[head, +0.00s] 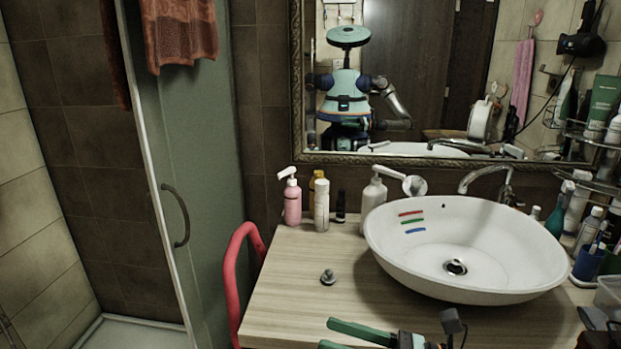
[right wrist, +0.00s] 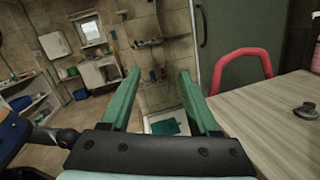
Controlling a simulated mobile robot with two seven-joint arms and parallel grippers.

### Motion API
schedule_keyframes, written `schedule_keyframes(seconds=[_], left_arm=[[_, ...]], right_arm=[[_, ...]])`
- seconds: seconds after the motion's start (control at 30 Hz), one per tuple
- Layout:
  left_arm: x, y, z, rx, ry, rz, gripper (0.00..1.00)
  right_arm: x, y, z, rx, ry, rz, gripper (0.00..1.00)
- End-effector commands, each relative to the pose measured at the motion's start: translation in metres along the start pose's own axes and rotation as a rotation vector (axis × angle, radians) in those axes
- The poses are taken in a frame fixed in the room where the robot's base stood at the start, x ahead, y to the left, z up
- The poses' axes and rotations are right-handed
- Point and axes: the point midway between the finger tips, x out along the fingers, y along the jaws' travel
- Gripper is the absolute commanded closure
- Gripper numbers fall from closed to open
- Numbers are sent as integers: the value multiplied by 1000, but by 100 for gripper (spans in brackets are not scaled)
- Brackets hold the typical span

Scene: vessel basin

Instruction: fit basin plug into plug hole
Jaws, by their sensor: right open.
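The basin plug (head: 328,277), small and dark grey, lies on the wooden counter left of the basin. It also shows at the right edge of the right wrist view (right wrist: 307,111). The white oval basin (head: 392,262) stands on the counter, with its plug hole (head: 455,267) open at the bottom. My right gripper (head: 325,335), with green fingers, is at the bottom of the head view, near the counter's front and in front of the plug. Its fingers are apart and empty in the right wrist view (right wrist: 160,78), clear of the plug. My left gripper is out of view.
A pink soap bottle (head: 292,200) and a white dispenser (head: 374,197) stand behind the plug. A faucet (head: 486,178) is behind the basin. A red chair (head: 237,275) stands left of the counter (head: 285,300). The counter around the plug is clear.

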Motion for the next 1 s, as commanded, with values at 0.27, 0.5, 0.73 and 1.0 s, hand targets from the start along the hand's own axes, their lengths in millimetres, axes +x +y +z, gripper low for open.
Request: schedule_keyframes(seconds=[0.27, 0.5, 0.73, 1.0], left_arm=[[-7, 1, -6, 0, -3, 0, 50], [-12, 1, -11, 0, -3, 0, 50], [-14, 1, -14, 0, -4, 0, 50], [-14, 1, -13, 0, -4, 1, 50]], right_arm=[[-48, -54, -55, 1180, -561, -339, 39], [-136, -54, -196, 2105, -1144, -650, 39], [-186, -4, -290, 2541, -1583, -836, 39], [-196, 13, -311, -2445, 1586, 819, 39]])
